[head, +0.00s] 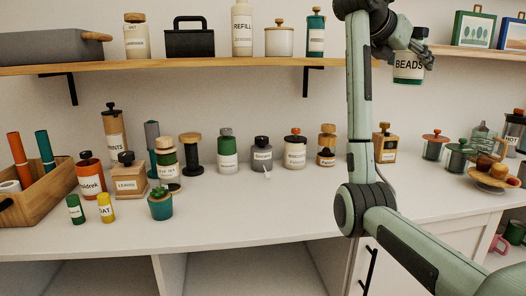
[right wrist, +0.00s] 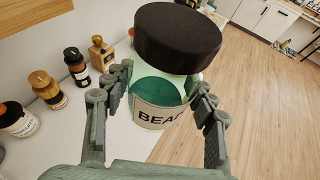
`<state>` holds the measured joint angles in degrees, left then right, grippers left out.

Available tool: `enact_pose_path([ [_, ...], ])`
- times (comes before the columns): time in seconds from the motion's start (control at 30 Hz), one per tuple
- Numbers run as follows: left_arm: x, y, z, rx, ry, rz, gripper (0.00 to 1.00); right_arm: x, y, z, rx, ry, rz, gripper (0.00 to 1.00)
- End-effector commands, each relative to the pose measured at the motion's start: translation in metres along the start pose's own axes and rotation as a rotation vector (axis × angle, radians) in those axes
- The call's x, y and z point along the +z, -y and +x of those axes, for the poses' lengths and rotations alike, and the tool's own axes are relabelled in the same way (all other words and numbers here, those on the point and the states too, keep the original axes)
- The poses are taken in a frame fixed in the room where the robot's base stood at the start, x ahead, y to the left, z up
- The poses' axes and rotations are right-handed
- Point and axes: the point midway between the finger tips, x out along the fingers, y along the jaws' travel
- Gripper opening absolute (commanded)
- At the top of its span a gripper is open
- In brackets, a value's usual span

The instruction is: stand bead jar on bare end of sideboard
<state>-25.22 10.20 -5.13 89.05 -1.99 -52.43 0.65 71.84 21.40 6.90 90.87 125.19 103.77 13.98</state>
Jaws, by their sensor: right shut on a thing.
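The bead jar (head: 408,68) is a clear jar with green contents, a black lid and a white label reading BEADS. It hangs in the air near the wall shelf's right part, high above the sideboard (head: 265,215). My right gripper (head: 424,52) is shut on it. In the right wrist view the jar (right wrist: 160,88) sits upright-looking between the two fingers of my right gripper (right wrist: 165,100), lid nearest the camera. The sideboard's white top (right wrist: 75,145) shows below it, with wooden floor to the right. My left gripper is not in view.
The wall shelf (head: 225,63) holds several containers and a black caddy (head: 190,40). Jars line the sideboard's back; a wooden crate (head: 40,180) stands left, and pots (head: 458,155) and a wooden stand (head: 492,172) right. The middle front of the top is clear.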

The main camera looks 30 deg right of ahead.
Motion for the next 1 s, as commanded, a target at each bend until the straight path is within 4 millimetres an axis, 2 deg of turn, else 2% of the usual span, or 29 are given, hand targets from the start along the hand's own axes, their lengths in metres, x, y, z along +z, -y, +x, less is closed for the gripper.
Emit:
enact_pose_path([
  [0.03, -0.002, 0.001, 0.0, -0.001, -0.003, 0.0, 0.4, -0.027, -0.016, -0.009, 0.046, 0.003, -0.023, 0.17],
  [0.1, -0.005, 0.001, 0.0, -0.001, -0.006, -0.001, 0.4, -0.063, -0.033, -0.02, 0.116, 0.002, -0.052, 0.17],
  [0.17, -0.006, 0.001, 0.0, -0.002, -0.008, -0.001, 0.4, -0.096, -0.045, -0.029, 0.179, 0.001, -0.079, 0.17],
  [0.3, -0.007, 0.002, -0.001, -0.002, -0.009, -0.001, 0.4, -0.172, -0.064, -0.05, 0.334, 0.0, -0.144, 0.17],
  [0.47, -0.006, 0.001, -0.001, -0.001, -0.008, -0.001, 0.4, -0.251, -0.069, -0.071, 0.499, 0.001, -0.214, 0.17],
  [0.6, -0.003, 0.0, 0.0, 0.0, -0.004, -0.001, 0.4, -0.314, -0.063, -0.088, 0.63, 0.002, -0.269, 0.17],
  [0.7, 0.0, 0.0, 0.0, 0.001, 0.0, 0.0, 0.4, -0.351, -0.055, -0.1, 0.707, 0.002, -0.301, 0.17],
  [0.8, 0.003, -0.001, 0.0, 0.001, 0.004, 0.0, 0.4, -0.378, -0.048, -0.109, 0.764, 0.003, -0.321, 0.17],
  [1.0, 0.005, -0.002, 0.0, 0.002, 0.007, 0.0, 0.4, -0.416, -0.034, -0.123, 0.844, 0.002, -0.353, 0.17],
])
